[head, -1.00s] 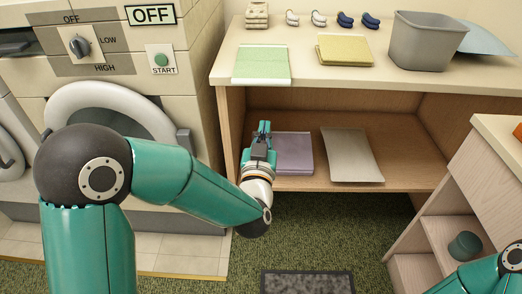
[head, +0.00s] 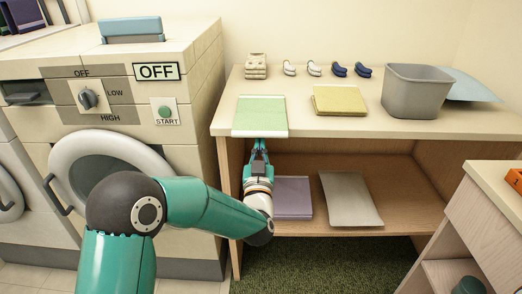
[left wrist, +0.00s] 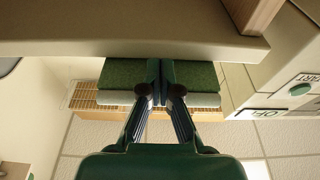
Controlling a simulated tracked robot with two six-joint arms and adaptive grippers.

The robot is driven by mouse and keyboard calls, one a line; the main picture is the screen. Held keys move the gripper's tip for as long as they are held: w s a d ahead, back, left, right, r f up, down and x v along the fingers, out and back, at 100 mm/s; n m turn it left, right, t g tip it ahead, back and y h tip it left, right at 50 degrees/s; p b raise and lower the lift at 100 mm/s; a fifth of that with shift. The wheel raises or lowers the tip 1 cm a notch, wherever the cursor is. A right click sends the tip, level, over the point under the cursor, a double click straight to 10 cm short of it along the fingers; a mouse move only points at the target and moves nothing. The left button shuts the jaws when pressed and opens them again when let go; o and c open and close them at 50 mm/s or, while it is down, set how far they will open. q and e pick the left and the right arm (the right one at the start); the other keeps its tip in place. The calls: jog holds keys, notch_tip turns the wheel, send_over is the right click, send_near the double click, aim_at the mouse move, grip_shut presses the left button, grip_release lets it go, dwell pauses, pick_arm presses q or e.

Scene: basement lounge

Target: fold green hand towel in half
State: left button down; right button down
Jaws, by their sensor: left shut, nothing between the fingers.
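The green hand towel (head: 260,112) lies flat on the counter top, at its left end. Its near edge hangs slightly over the counter's front edge. My left gripper (head: 259,146) is shut and empty, pointing up just below that overhanging edge. In the left wrist view the shut fingertips (left wrist: 160,68) appear in front of the towel's dark green overhang (left wrist: 205,76); I cannot tell whether they touch it. My right gripper is not in view.
A yellow folded cloth (head: 340,100), a grey bin (head: 416,91) and several small shoe-like items stand on the counter (head: 300,126). A purple folded cloth (head: 292,198) and a grey sheet (head: 350,200) lie on the shelf below. A washing machine (head: 120,120) stands at the left.

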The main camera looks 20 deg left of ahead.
aim_at(260, 132)
pick_arm(q)
jog(key=shift+r+p, duration=1.25)
jog(key=shift+r, duration=1.55)
jog(key=shift+w+a+r+p, duration=0.2)
jog(key=shift+w+r+p, duration=0.3)
jog(key=shift+w+r, duration=0.3)
jog(key=shift+w+a+r+p, duration=0.2)
jog(key=shift+w+r+p, duration=0.4)
jog(key=shift+r, duration=0.4)
jog(key=shift+w+a+r+p, duration=0.2)
jog(key=shift+w+r+p, duration=0.25)
jog(key=shift+w+r, duration=0.35)
jog(key=shift+r, duration=0.15)
